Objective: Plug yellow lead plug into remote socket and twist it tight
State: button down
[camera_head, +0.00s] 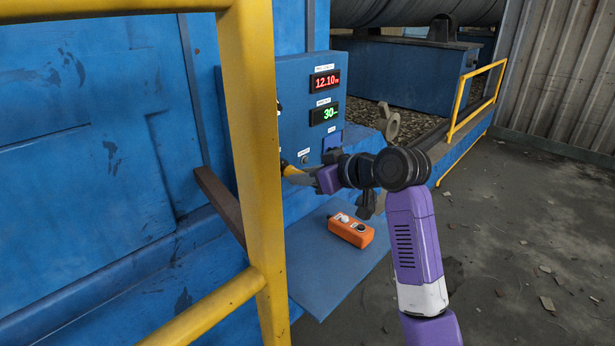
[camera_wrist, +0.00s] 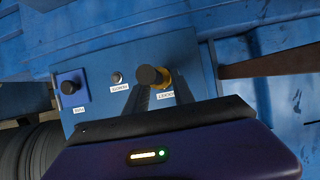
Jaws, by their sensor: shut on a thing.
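The yellow plug (camera_wrist: 163,78) has a dark round end and sits between the fingers of my gripper (camera_wrist: 158,92), against or close to the blue panel (camera_wrist: 200,85). In the head view the plug (camera_head: 291,170) shows as a small yellow piece at the tip of my gripper (camera_head: 297,175), beside the yellow post. My gripper is shut on the plug. The socket is not visible; the plug and fingers cover that area, above a white label. I cannot tell how deep the plug is seated or how it is turned.
The control box (camera_head: 290,95) has red and green displays. An orange remote (camera_head: 350,231) lies on the blue shelf (camera_head: 325,275). A yellow post (camera_head: 252,130) and rail stand close on the left.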

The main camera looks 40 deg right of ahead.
jog(key=shift+w, duration=1)
jog(key=shift+y+p, duration=0.3)
jog(key=shift+p, duration=0.25)
jog(key=shift+m+y+p, duration=0.4)
jog(key=shift+m+p, duration=0.35)
jog(key=shift+m, duration=0.05)
jog(key=m+y+p, duration=0.2)
jog(key=shift+f+m+p, duration=0.25)
jog(key=shift+m+p, duration=0.05)
jog(key=shift+f+m+t+y+p, duration=0.1)
jog(key=shift+m+t+y+p, duration=0.25)
jog(key=shift+m+y, duration=0.3)
jog(key=m, duration=0.1)
jog(key=m+y, duration=0.1)
jog(key=m, duration=0.1)
jog(key=shift+d+f+t+y, duration=0.15)
jog(key=shift+f+t+y, duration=0.1)
jog(key=shift+f+t, duration=0.1)
jog(key=c, duration=1.4)
grip_release()
jog(key=shift+m+y, duration=0.3)
jog(key=shift+m, duration=0.25)
jog(key=o, duration=0.3)
jog(key=shift+r, duration=0.1)
jog(key=shift+o, duration=0.5)
